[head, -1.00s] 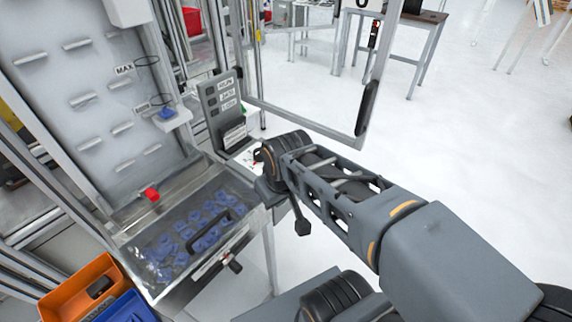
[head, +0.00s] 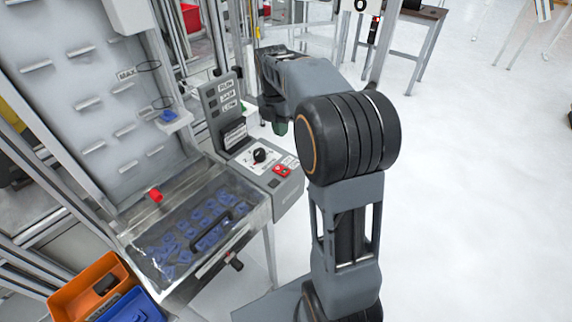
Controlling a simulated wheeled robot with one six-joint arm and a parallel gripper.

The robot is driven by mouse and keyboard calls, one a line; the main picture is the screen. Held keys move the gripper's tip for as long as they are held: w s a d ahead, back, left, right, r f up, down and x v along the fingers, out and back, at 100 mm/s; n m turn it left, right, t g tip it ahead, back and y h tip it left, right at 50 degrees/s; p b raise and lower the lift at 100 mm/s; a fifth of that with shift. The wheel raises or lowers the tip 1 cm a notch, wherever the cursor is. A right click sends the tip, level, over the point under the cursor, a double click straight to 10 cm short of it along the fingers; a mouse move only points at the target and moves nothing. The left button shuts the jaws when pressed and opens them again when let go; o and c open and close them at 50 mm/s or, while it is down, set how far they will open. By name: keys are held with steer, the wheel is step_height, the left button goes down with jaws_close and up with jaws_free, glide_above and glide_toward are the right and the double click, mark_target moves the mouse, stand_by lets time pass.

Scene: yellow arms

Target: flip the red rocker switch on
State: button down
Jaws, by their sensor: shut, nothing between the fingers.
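The red rocker switch (head: 282,169) sits on the sloped front face of a grey control box (head: 289,187), to the right of a black rotary knob (head: 260,155). The switch is in plain view, but too small to tell which side is pressed. My gripper (head: 279,127) is small and partly hidden by my own arm. It hangs above and behind the box's top face in the picture, apart from the switch. It looks shut and empty.
An upright panel with RUN, JAM and LOW labels (head: 222,100) rises behind the knob. A clear-lidded bin of blue parts (head: 225,192) with a black handle lies to the left. Orange (head: 85,285) and blue bins stand at lower left. Open floor lies right.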

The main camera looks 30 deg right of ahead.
mark_target(286, 171)
stand_by(0.3)
steer(key=f, duration=0.4)
steer(key=s+f, duration=0.1)
steer(key=f, duration=0.9)
steer(key=shift+s+d, duration=0.3)
steer(key=shift+d, duration=0.05)
